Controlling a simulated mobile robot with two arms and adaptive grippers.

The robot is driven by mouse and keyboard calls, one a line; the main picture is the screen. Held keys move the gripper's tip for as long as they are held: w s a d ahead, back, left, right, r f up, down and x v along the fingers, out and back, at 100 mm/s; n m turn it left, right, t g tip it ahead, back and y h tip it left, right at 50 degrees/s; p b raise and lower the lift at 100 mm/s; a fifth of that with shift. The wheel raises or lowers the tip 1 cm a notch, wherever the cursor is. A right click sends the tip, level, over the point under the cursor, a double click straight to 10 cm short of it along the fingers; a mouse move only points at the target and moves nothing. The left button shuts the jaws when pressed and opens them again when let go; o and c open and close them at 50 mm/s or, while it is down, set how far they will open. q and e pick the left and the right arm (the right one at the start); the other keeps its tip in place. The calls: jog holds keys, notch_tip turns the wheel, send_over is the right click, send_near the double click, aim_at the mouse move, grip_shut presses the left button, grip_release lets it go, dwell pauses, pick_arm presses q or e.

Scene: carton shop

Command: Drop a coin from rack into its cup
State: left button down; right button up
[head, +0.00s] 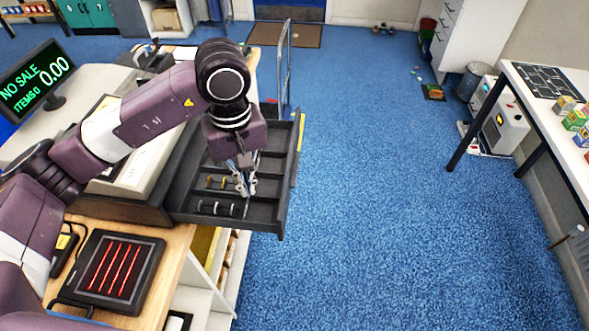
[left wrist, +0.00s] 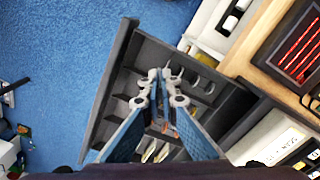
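An open black cash drawer (head: 275,213) has several compartments. A few silver coins (head: 216,208) stand on edge in its near row, and yellow coins (head: 224,183) stand in the row behind. The drawer also fills the middle of the left wrist view (left wrist: 122,55). My left gripper (head: 246,187) points down over the drawer, just right of the yellow coins. In the left wrist view its fingertips (left wrist: 160,76) are close together over the rows. Whether a coin is between them is too small to tell. Which cup belongs to which coin is unclear. My right gripper is not in view.
A till display (head: 38,80) reading "NO SALE" stands at the left. A scanner with red lines (head: 118,270) lies on the wooden counter, left of the drawer. A wire frame (head: 285,75) stands behind the drawer. Blue floor (head: 400,200) is clear to its right.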

pick_arm(q)
jog(key=shift+f, duration=0.95)
jog(key=c, duration=2.1)
grip_release()
jog(key=shift+r, duration=0.2)
notch_tip(320, 180, up, 12)
jog(key=shift+f, duration=0.15)
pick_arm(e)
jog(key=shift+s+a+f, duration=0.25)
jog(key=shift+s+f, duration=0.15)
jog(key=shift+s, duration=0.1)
